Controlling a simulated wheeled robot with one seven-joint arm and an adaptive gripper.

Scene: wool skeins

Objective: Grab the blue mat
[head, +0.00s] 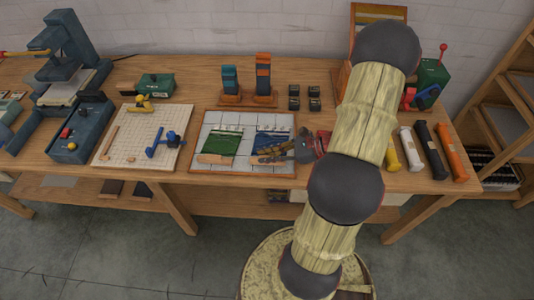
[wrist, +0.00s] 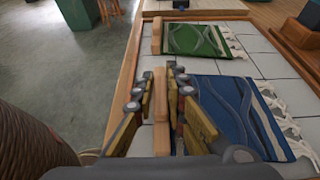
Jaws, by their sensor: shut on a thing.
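The blue mat (wrist: 240,112) lies on a white tiled board (wrist: 262,60), with pale fringe on its far edge and a wooden bar (wrist: 161,112) along its near edge. It also shows in the head view (head: 272,137), partly covered by my gripper. My gripper (wrist: 162,85) is shut on the wooden bar of the blue mat, one finger on each side of it. In the head view my gripper (head: 272,153) is low over the front of the board. The mat looks flat on the tiles.
A green mat (head: 222,140) with its own wooden bar lies beside the blue one on the same framed board. A pegboard (head: 125,152) stands to the left. Several coloured rolls, including an orange one (head: 451,150), lie to the right. A wooden stand (head: 246,98) is behind.

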